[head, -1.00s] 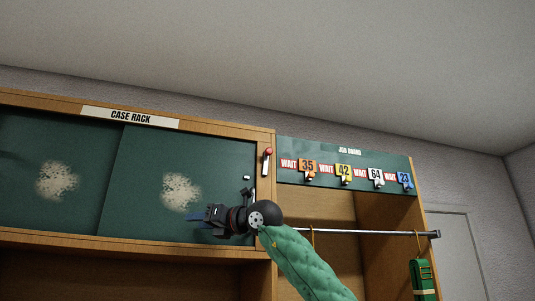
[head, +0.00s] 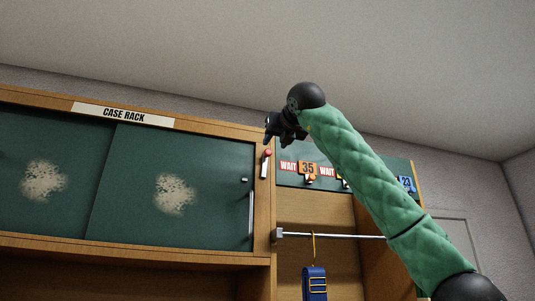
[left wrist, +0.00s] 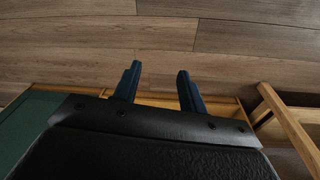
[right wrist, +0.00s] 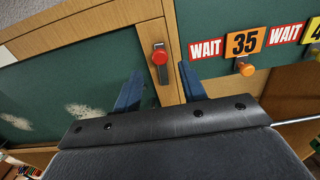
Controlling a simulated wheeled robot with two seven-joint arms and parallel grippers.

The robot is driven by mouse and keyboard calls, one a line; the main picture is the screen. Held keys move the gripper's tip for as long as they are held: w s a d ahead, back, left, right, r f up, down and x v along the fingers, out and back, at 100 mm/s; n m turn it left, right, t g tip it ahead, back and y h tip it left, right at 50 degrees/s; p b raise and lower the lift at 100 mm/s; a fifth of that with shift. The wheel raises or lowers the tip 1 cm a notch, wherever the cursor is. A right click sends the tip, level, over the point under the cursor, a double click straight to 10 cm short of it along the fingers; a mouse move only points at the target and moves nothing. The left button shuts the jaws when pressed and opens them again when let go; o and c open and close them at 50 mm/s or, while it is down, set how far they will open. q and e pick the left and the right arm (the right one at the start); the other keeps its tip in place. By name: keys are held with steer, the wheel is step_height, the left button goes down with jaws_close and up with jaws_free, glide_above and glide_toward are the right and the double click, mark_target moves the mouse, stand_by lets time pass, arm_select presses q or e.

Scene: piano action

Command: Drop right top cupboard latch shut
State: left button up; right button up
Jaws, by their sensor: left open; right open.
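The latch (head: 265,162) is a small metal bar with a red knob at its top, on the wooden post at the right end of the cupboard. The right green sliding door (head: 216,170) stands to its left, with a small dark catch (head: 244,180) near its edge. In the right wrist view the red knob (right wrist: 160,57) lies just beyond and between my open fingers, not touching them. My right gripper (head: 268,138) is open and empty, up by the latch's top. My left gripper (left wrist: 157,85) is open and empty, pointing at the floor; it is not in the head view.
The job board (head: 288,150) with WAIT labels and number tags on pegs is right of the post, partly hidden by my right arm. A metal rail (head: 330,235) with a hanging blue strap (head: 314,284) runs below it. Wooden furniture edges (left wrist: 285,125) lie near my left gripper.

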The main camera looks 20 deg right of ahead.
mark_target(269, 151)
steer(key=w+p, duration=0.3)
steer(key=w, duration=0.3)
steer(key=shift+w+a, duration=0.15)
steer(key=shift+w, duration=0.25)
arm_select(q)
steer(key=s+a+f, duration=0.2)
steer(key=s+f, duration=0.1)
steer(key=f, duration=0.9)
steer(key=shift+s+a+p, duration=0.15)
steer(key=shift+s+p, duration=0.05)
steer(key=shift+p, duration=0.1)
arm_select(e)
steer(key=shift+w, duration=0.5)
jaws_close()
